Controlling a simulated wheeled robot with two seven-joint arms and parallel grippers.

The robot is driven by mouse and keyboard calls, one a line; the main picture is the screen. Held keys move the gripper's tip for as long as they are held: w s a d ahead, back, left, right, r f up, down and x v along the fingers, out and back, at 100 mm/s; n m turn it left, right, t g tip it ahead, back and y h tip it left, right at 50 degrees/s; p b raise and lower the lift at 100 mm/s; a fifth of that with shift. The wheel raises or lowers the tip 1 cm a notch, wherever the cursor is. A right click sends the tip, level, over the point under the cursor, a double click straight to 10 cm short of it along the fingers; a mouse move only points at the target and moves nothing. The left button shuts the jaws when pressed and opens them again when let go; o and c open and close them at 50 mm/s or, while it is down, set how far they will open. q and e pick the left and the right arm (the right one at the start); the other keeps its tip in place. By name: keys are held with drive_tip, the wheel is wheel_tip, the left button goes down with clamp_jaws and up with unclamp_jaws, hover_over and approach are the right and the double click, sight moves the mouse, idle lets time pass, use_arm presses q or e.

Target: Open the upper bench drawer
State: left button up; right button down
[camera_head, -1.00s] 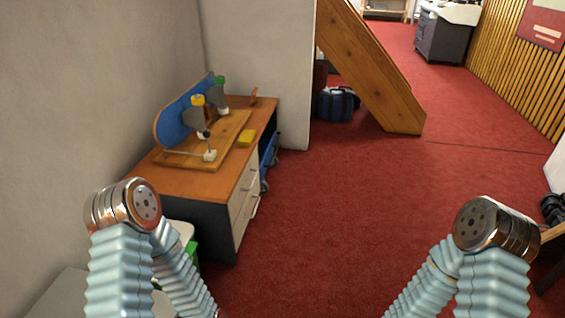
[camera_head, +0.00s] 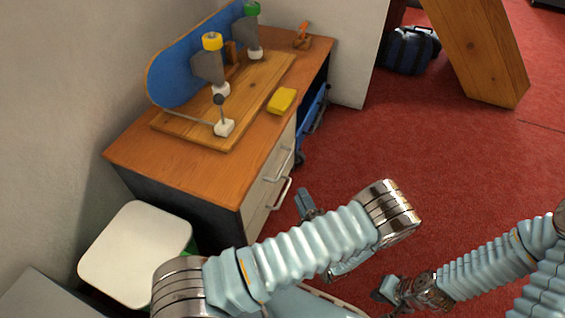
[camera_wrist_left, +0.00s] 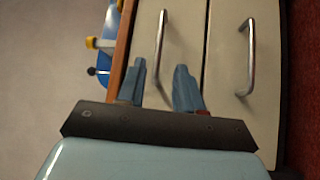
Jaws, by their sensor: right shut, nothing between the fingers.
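The upper drawer is the top pale front of the wooden-topped bench, with a metal bar handle (camera_head: 278,166). In the left wrist view the picture is turned, and the upper drawer's handle (camera_wrist_left: 163,40) runs up from between my fingertips. My left gripper (camera_head: 304,200) is open, beside the drawer fronts; its two blue fingers also show in the wrist view (camera_wrist_left: 160,66) with a gap between them. I cannot tell whether they touch the handle. Both drawers look closed. My right gripper (camera_head: 388,291) is shut and empty, low over the red floor.
The lower drawer's handle (camera_head: 282,194) is just below. On the bench top (camera_head: 190,177) are a wooden board, a blue skateboard deck and a yellow block (camera_head: 282,100). A white-topped stool (camera_head: 135,252) stands at the near end.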

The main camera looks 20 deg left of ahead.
sight(285, 163)
use_arm(q)
drive_tip(key=x, duration=1.3)
drive_tip(key=shift+a, duration=0.2)
drive_tip(key=shift+c, duration=0.5)
clamp_jaws()
